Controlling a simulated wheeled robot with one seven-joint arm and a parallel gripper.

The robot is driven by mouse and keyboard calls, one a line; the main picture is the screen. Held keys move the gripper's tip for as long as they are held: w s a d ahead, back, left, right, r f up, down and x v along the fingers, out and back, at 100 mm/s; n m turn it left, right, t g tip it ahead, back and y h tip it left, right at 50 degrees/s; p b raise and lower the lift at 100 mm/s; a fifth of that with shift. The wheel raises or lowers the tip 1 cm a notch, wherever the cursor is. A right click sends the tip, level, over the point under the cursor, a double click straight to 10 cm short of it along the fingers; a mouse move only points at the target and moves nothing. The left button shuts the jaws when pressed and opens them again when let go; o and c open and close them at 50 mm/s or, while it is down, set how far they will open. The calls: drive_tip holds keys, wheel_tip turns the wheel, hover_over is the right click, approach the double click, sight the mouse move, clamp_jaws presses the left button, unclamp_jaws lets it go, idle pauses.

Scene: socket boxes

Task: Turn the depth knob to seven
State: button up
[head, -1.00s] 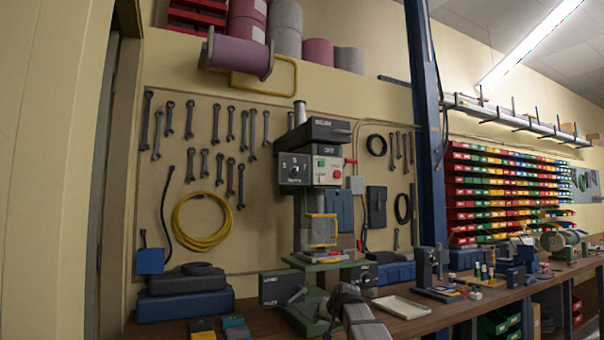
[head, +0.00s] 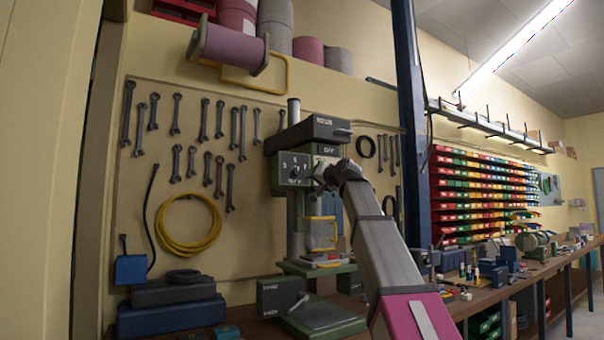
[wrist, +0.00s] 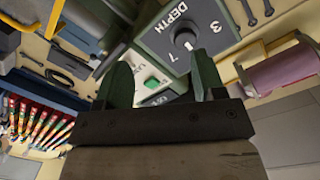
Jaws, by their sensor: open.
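The green drill press (head: 318,134) stands against the wall panel. Its grey depth plate (head: 292,170) carries numbers around a dark round knob (head: 295,171). In the wrist view the plate's "DEPTH" lettering and the knob (wrist: 186,39) show large, tilted in the picture. A small pale mark shows on the knob, but I cannot tell which number it points to. My gripper (wrist: 163,80) is open and empty, with its two green fingers apart. The knob lies beyond the right finger, not between the fingers. In the head view my gripper (head: 321,174) is just right of the plate.
A green button (wrist: 152,83) on the press's switch panel shows between my fingers. A yellow guard (head: 321,233) hangs lower on the press. A dark box (head: 282,297) stands by its base. Wrenches and a yellow hose (head: 190,224) hang on the wall to the left.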

approach(299, 171)
drive_tip(key=shift+t, duration=0.3)
drive_tip(key=x, duration=0.9)
drive_tip(key=shift+a+f, duration=0.25)
drive_tip(key=c, duration=0.9)
